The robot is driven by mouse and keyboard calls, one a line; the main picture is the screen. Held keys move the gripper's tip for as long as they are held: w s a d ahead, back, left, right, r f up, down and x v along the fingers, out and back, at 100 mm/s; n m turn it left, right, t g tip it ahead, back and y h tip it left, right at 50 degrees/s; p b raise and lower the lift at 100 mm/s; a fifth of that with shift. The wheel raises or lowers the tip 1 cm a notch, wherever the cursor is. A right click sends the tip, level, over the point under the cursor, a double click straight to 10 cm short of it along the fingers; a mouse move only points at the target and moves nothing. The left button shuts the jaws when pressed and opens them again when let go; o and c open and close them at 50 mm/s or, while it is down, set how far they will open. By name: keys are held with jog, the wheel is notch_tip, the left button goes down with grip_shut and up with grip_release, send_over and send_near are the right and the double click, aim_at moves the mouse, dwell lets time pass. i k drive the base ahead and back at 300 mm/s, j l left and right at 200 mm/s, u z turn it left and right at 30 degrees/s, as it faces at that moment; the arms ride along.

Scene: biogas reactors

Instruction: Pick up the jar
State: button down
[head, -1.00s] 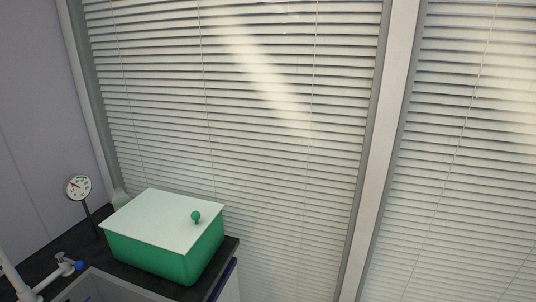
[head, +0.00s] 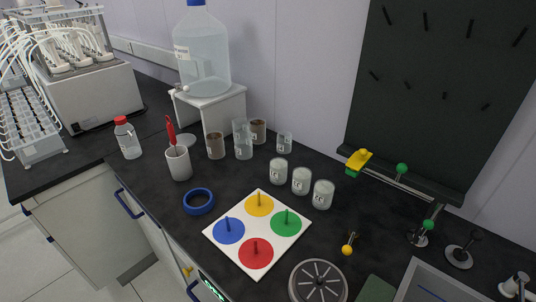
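Several jar-like vessels stand on the dark bench in the head view, and I cannot tell which one the task means. Three small glass jars with whitish contents and labels stand in a row: a left jar (head: 279,171), a middle jar (head: 302,181) and a right jar (head: 323,194). Behind them are a brown-filled jar (head: 215,145), another brown-filled jar (head: 258,131), a taller clear beaker (head: 242,140) and a small clear glass (head: 285,143). A bottle with a red cap (head: 129,140) stands at the left. My gripper is not in view.
A board with four coloured discs and pegs (head: 257,232) lies in front of the jars, beside a blue ring (head: 198,201). A white cup (head: 178,163) holds a red-handled tool. A large bottle (head: 201,54) stands on a white stand (head: 213,105). A sink (head: 433,284) is at lower right.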

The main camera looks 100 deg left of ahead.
aim_at(278, 166)
jog(key=u, duration=2.35)
